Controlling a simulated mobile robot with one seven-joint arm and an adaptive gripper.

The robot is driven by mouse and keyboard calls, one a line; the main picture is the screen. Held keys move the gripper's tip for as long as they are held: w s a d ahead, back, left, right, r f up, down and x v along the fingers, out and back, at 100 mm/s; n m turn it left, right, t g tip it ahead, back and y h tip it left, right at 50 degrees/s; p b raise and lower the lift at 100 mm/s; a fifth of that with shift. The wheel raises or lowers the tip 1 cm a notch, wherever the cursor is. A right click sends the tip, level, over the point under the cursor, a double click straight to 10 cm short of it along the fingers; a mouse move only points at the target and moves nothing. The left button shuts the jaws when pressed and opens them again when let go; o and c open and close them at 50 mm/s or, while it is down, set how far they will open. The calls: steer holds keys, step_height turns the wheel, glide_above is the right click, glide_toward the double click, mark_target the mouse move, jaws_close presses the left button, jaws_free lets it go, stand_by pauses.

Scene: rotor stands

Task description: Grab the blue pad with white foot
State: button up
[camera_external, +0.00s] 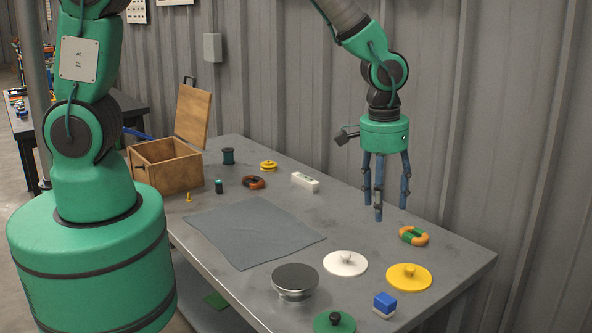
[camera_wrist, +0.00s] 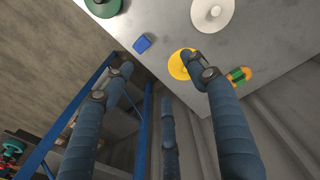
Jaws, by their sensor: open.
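The blue pad with white foot (camera_external: 385,300) is a small block, blue on top and white below, near the front right edge of the grey table. It also shows in the wrist view (camera_wrist: 142,44) near the table edge, where only its blue top is clear. My gripper (camera_external: 384,206) has three blue fingers, spread open and empty. It hangs pointing down above the table's right rear part, behind and well above the pad. In the wrist view the open fingers (camera_wrist: 167,78) reach up from below, apart from the pad.
A yellow disc (camera_external: 409,283) and a green disc (camera_external: 334,323) lie beside the pad. A grey cloth (camera_external: 250,238) and an open wooden box (camera_external: 166,166) lie farther left.

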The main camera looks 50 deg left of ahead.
steer(key=s+d+f, duration=0.2)
steer(key=d+f, duration=0.3)
steer(key=f, duration=0.3)
steer(key=shift+f+g, duration=0.3)
steer(key=shift+d, duration=0.1)
glide_above(386, 298)
steer(key=shift+s+f, duration=0.1)
steer(key=shift+f, duration=4.2)
steer(key=shift+f+b, duration=0.1)
steer(key=shift+b, duration=0.2)
steer(key=shift+f+b, duration=0.35)
steer(key=shift+f, duration=2.15)
steer(key=shift+c, duration=0.2)
steer(key=c, duration=1.3)
